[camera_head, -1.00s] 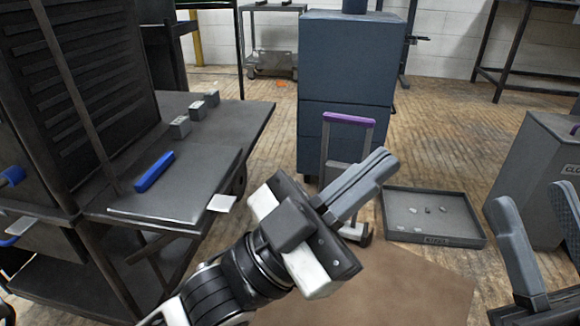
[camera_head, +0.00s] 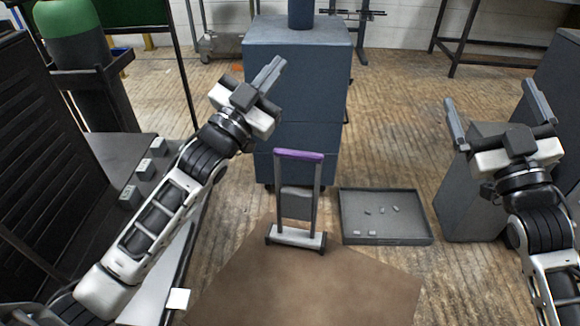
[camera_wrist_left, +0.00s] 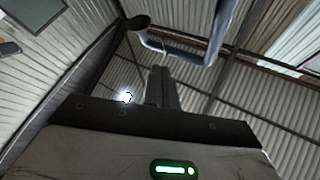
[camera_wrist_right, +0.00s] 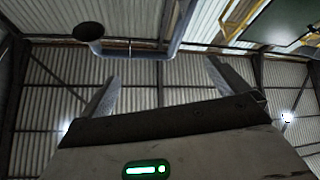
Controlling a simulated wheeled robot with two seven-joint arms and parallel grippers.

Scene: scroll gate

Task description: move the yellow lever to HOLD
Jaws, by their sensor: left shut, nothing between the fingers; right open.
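No yellow lever shows in any view, and no HOLD mark can be read. My left gripper (camera_head: 268,76) is shut and empty, raised in front of the blue-grey cabinet in the head view. In the left wrist view its fingers (camera_wrist_left: 163,88) are together, with only roof and pipes behind. My right gripper (camera_head: 496,112) is open and empty at the right, its fingers wide apart and pointing up. In the right wrist view the fingers (camera_wrist_right: 166,88) have nothing between them.
A frame with a purple handle (camera_head: 299,154) stands at the middle, beside a grey tray (camera_head: 428,240) with several small pieces. The blue-grey cabinet (camera_head: 295,95) is behind. A dark bench (camera_head: 112,150) with small grey blocks is at the left. A grey box (camera_head: 470,205) is at the right.

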